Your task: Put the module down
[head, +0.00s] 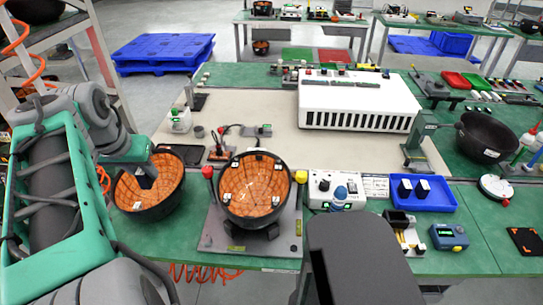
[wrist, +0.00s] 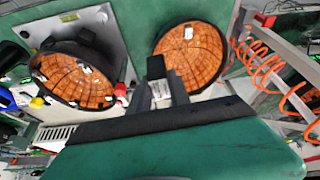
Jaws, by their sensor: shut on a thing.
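Whether the bowl's underside touches the table cannot be told. A second such bowl (head: 245,185) sits tilted on a grey plate (head: 290,225) just right of it, also in the wrist view (wrist: 70,78).
A red knob (head: 208,173) and a yellow knob (head: 302,176) stand beside the second bowl. A white control box (head: 322,190) and a blue tray (head: 430,197) lie to the right. A dark flat pad (head: 186,153) lies behind my gripper. An orange coiled hose hangs at the left.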

